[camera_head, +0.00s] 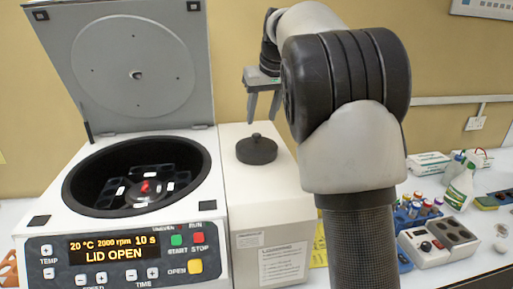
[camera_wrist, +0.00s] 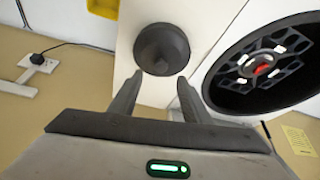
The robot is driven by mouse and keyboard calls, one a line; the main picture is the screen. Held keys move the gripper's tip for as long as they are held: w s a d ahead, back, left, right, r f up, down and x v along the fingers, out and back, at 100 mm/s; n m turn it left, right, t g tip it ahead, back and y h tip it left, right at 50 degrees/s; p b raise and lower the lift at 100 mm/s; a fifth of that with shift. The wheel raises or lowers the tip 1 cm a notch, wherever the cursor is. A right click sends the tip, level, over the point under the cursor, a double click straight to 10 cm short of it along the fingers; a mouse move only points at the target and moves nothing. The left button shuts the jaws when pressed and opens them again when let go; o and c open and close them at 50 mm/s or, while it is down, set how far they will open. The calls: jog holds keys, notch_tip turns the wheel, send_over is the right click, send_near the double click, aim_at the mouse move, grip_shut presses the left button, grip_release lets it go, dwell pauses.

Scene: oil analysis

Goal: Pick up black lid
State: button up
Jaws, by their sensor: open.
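The black lid (camera_head: 256,149) is a round dark disc with a small knob on top. It rests on the flat white top (camera_head: 275,190) of the centrifuge's right side. My gripper (camera_head: 263,123) is above the lid, fingers pointing down, open and empty, with a gap between fingertips and lid. In the wrist view the lid (camera_wrist: 162,48) lies just beyond the two open fingertips (camera_wrist: 158,80), about centred between them. The centrifuge bowl (camera_head: 135,178) is open, with a rotor and a red centre piece inside.
The raised centrifuge cover (camera_head: 135,70) stands left of my gripper. The control panel (camera_head: 125,254) reads "LID OPEN". At right are a rack of coloured tubes (camera_head: 415,212), a spray bottle (camera_head: 462,184) and a grey device with round wells (camera_head: 438,242). The wall is behind.

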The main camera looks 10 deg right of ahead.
aim_at(256, 134)
jog(key=p+x, duration=0.1)
jog(key=x, duration=0.6)
jog(key=shift+w+a+f, duration=0.1)
jog(key=shift+w+f, duration=0.1)
jog(key=shift+f, duration=0.05)
grip_shut()
